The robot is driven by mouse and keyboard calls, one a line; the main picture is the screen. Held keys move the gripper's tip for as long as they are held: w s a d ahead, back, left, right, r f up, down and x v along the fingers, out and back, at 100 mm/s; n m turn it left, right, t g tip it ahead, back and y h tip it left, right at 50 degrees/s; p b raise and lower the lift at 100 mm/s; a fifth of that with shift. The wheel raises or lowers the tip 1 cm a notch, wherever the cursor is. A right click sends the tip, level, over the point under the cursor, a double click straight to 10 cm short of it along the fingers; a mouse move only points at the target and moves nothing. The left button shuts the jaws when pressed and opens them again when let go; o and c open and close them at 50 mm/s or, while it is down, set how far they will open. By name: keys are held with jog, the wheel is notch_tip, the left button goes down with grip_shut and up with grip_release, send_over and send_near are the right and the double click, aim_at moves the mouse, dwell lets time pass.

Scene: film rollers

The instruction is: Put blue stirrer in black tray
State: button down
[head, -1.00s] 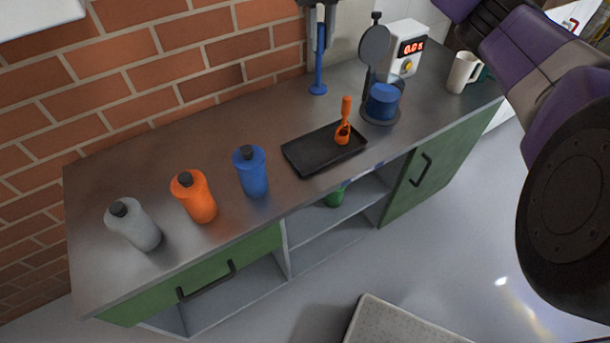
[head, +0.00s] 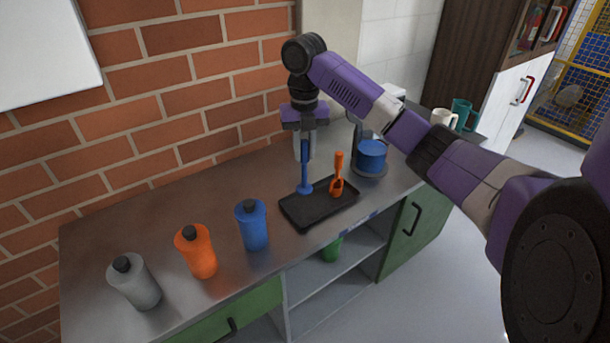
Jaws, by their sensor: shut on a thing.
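The blue stirrer (head: 304,172) hangs upright from my gripper (head: 304,145), which is shut on its upper end. The stirrer's wide foot shows against the back left edge of the black tray (head: 299,221). I cannot tell whether it touches the tray or is just above or behind it. The tray lies flat on the metal counter. An orange scoop-like tool (head: 337,180) stands upright at the tray's right part, close to the right of the stirrer. The fingertips are small and partly unclear in the head view.
A blue bottle (head: 252,226), an orange bottle (head: 196,252) and a grey bottle (head: 135,284) stand left of the tray on the counter (head: 95,250). A blue container (head: 372,156) on a stand is right of it. The brick wall (head: 150,100) rises behind.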

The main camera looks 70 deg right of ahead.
aim_at(305, 141)
jog(key=shift+f, duration=3.8)
jog(key=shift+f, duration=0.15)
jog(key=c, duration=1.3)
grip_release()
jog(key=shift+o, duration=0.2)
notch_tip(305, 141, up, 12)
jog(key=shift+r, duration=0.2)
